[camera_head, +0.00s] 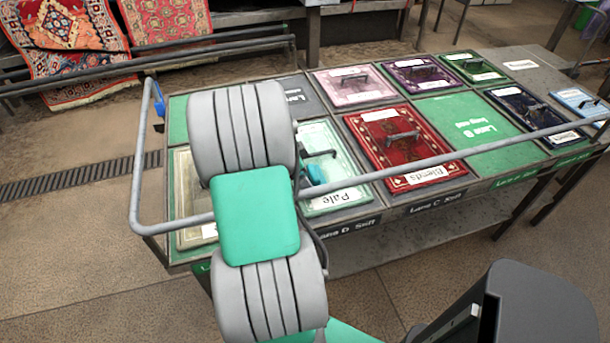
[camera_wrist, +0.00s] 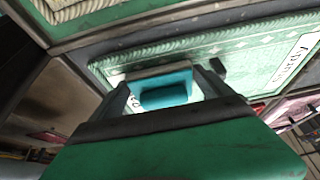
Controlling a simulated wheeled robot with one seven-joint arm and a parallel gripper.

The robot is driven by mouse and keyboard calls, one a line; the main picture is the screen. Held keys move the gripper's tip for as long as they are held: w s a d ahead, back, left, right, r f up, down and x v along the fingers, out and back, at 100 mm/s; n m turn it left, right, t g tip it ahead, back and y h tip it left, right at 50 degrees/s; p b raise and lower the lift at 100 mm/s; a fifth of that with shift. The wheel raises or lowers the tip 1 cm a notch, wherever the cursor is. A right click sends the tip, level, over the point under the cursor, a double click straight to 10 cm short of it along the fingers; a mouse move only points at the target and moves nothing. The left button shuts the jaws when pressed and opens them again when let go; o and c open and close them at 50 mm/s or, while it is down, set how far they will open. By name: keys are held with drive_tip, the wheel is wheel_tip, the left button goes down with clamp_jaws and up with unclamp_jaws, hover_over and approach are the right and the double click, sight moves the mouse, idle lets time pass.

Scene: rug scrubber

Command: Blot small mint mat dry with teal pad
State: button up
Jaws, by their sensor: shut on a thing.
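The mint mat (camera_head: 345,165) with a pale patterned border lies in a lane of the table, bearing a white label that reads "Pale". My arm covers its left part in the head view. In the wrist view the mat (camera_wrist: 235,62) spreads behind the fingers. My gripper (camera_wrist: 165,82) is shut on the teal pad (camera_wrist: 165,95), which sits between the two dark fingers over the mat. A bit of the pad (camera_head: 316,173) also shows in the head view, beside my arm. I cannot tell whether the pad touches the mat.
A grey rail (camera_head: 450,157) runs along the table's front. A red mat (camera_head: 390,145) with a handled tool on it lies right of the mint mat; a pale mat (camera_head: 184,200) lies left. The green Lane B panel (camera_head: 500,145) is bare. Rugs (camera_head: 70,45) hang behind.

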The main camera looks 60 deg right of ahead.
drive_tip(key=shift+f, duration=0.1)
drive_tip(key=shift+f+b, duration=0.45)
drive_tip(key=shift+b, duration=0.1)
drive_tip(key=shift+a+f, duration=0.1)
drive_tip(key=shift+f, duration=0.1)
idle(1.8)
drive_tip(key=shift+r+p, duration=1.25)
drive_tip(key=shift+r, duration=1.15)
